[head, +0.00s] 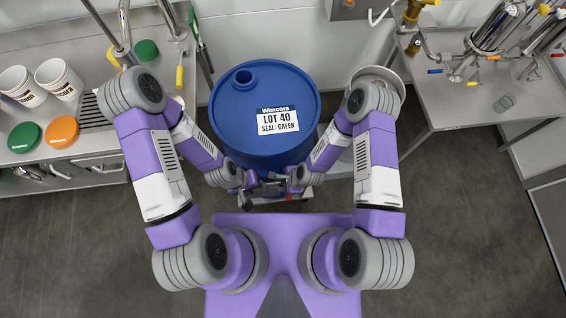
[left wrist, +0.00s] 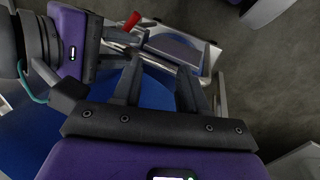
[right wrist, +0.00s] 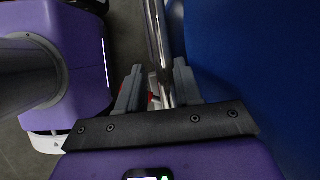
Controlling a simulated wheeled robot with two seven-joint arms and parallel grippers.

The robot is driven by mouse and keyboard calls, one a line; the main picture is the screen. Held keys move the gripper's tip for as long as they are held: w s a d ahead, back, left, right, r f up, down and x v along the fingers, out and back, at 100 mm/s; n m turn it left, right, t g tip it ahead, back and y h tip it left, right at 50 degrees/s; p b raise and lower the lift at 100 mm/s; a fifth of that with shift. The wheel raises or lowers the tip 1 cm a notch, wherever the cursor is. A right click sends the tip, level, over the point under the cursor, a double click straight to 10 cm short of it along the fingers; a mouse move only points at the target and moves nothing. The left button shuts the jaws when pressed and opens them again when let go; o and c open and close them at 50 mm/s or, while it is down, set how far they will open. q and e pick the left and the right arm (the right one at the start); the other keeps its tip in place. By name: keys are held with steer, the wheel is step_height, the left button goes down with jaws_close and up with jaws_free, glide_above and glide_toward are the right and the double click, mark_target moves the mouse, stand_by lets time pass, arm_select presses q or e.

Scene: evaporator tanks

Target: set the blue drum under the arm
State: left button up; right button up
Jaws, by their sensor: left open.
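The blue drum (head: 240,120) stands upright in front of me in the head view, with a cap opening on top and a white label reading LOT 40, SEAL: GREEN. Below its near side shows a wheeled metal cart (head: 304,192) with a chrome rail (left wrist: 205,72). My left gripper (head: 252,183) is open at the drum's near side, near the rail. My right gripper (head: 288,184) is close beside it; in the right wrist view its fingers (right wrist: 159,75) stand apart on either side of a chrome bar (right wrist: 156,35). Which fixture is the arm is unclear.
A steel bench (head: 20,110) at left holds white buckets (head: 58,80), a green lid (head: 24,137) and an orange lid (head: 61,131). A metal table (head: 440,100) with pipework stands at right. A pale round vessel (head: 392,80) is right of the drum.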

steer(key=p+v, duration=0.2)
steer(key=v, duration=0.5)
steer(key=shift+r, duration=0.25)
steer(key=shift+s+d, duration=0.1)
steer(key=shift+d, duration=0.1)
steer(key=s+d+r+n, duration=0.3)
steer(key=d+n, duration=0.3)
steer(key=n, duration=0.7)
steer(key=shift+s+d+r+g+h, duration=0.2)
steer(key=shift+d+r+g+h, duration=0.15)
steer(key=shift+r, duration=0.2)
